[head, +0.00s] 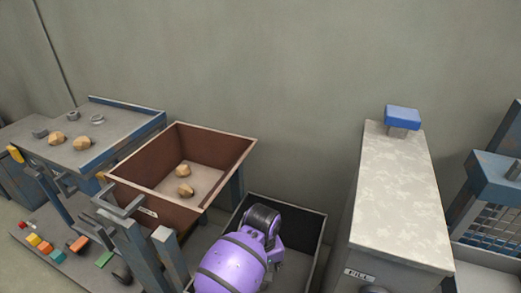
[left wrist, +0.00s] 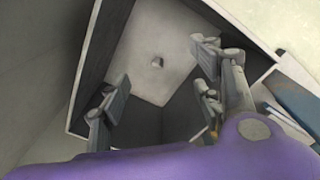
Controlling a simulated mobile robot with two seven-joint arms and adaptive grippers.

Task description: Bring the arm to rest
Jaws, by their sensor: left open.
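My left arm (head: 232,262), purple with dark bands, reaches over the dark open bin (head: 318,228) in the head view. Its gripper is hidden there behind the arm. In the left wrist view my left gripper (left wrist: 163,85) is open, its grey fingers wide apart with nothing between them. It points down into the dark-walled bin (left wrist: 88,70). A small grey piece (left wrist: 157,62) lies on the bin's pale floor, apart from the fingers. My right gripper is not in view.
A brown tray (head: 214,141) with two tan lumps (head: 184,189) stands left of the bin. A blue-edged table (head: 125,122) holds more lumps and grey rings. A tall cabinet (head: 395,190) with a blue-topped knob (head: 402,114) stands right. Coloured blocks (head: 45,247) lie low at left.

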